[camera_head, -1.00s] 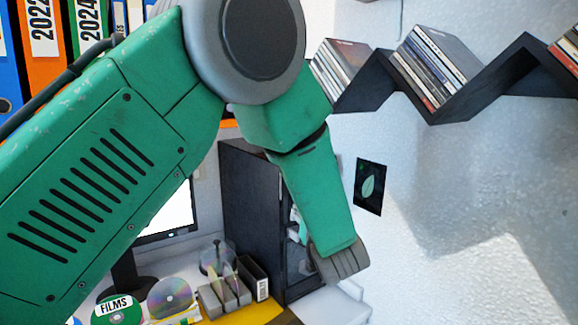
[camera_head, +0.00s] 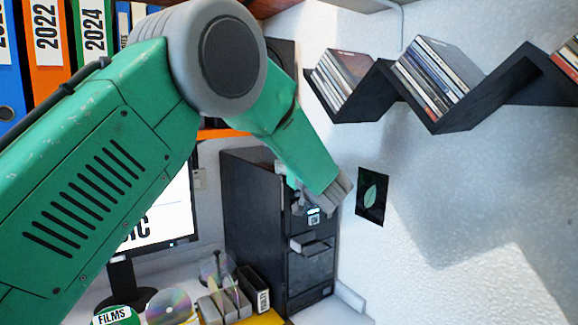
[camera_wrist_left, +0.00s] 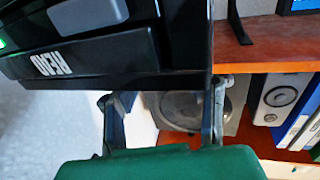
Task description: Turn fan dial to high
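My left arm comes in from the left in the head view. Its gripper shows there only in part, beside the front of a black tower case (camera_head: 252,215). In the left wrist view my left gripper (camera_wrist_left: 163,105) has its two fingers wide apart with nothing held between them. Behind the fingers is a grey box with a round front (camera_wrist_left: 190,108); I cannot tell whether it is a fan or a speaker. No fan dial can be made out in either view. My right gripper is in neither view.
The case has a drawer-like tray (camera_head: 311,244) sticking out. A monitor (camera_head: 170,215), discs (camera_head: 170,300) and a small divided holder (camera_head: 222,303) stand below the arm. A zigzag disc shelf (camera_head: 435,121) is on the right wall. Binders (camera_head: 45,50) stand upper left.

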